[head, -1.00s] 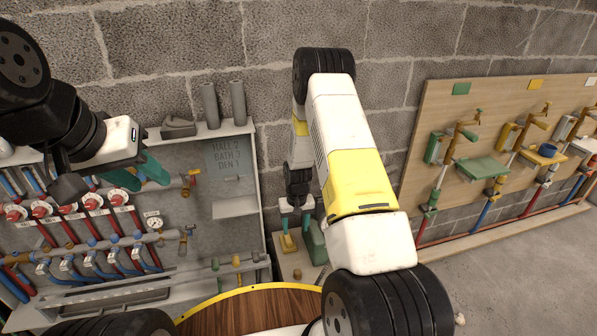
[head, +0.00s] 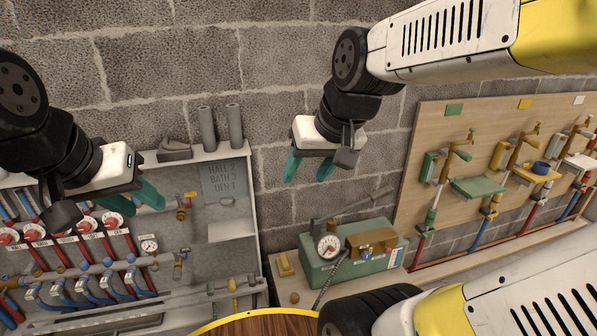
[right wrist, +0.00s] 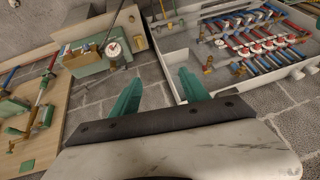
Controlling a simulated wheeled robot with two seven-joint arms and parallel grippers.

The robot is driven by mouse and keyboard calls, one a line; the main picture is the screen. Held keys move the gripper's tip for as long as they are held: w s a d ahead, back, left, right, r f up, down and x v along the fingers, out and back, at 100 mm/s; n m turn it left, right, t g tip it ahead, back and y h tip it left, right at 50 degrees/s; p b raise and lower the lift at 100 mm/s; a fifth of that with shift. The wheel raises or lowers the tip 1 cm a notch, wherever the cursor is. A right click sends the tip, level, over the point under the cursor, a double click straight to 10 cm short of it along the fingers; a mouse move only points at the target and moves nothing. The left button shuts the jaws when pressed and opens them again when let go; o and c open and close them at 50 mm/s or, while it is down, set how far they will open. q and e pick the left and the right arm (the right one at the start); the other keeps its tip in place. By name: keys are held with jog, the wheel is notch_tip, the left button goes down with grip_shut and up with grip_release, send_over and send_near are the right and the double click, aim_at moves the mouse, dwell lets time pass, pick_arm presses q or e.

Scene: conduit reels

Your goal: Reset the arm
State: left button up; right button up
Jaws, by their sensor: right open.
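My right gripper (head: 305,167) is raised in front of the block wall in the head view, with its green fingers apart and nothing between them. The right wrist view also shows its two spread fingers (right wrist: 160,95), empty. My left gripper (head: 135,195) is at the left of the head view, in front of the manifold cabinet. Its green fingers show with a gap between them and hold nothing that I can see.
A green test pump box (head: 350,265) with a gauge stands on a bench below my right gripper. A grey manifold cabinet (head: 232,232) with red and blue pipes is at left. A wooden tap board (head: 430,140) is on the right. A yellow-rimmed round wooden surface (head: 262,326) is at the bottom.

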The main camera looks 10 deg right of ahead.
jog(key=shift+t, duration=0.3)
jog(key=s, duration=0.4)
jog(key=shift+a+r, duration=0.1)
jog(key=shift+r, duration=0.3)
